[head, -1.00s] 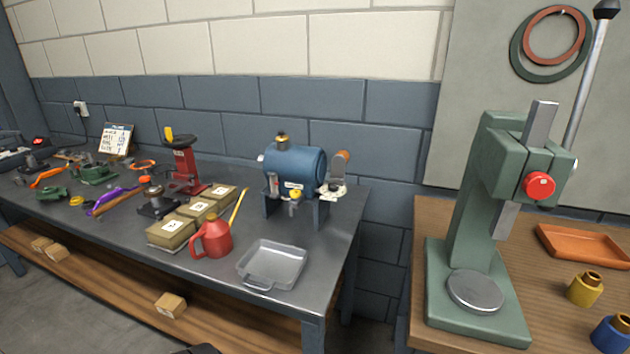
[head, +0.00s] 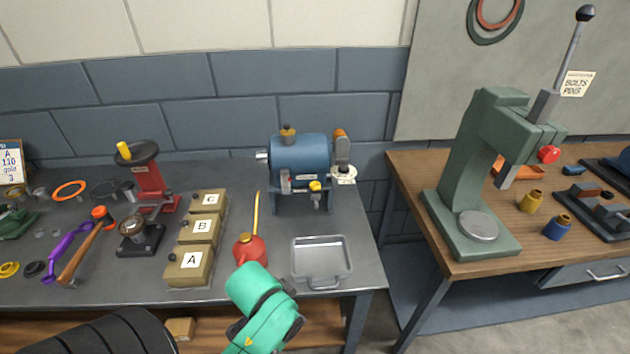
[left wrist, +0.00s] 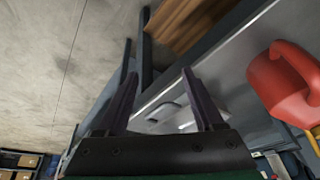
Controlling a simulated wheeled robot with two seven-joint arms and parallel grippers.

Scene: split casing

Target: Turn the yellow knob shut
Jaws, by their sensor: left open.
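The yellow knob (head: 316,186) sits on a small grey fitting low on the front of a blue cylindrical casing (head: 300,153), which stands on a blue frame on the workbench. My left arm's green wrist shows in the head view in front of the bench edge, below and left of the knob. The left gripper (left wrist: 160,74) shows in the left wrist view, its two dark fingers apart with nothing between them. It is well away from the knob, which I cannot make out in that view. My right gripper is not in view.
A red oil can (head: 250,250) and a grey tray (head: 343,260) stand between the bench edge and the casing. A green press (head: 470,180) stands on the wooden bench at right.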

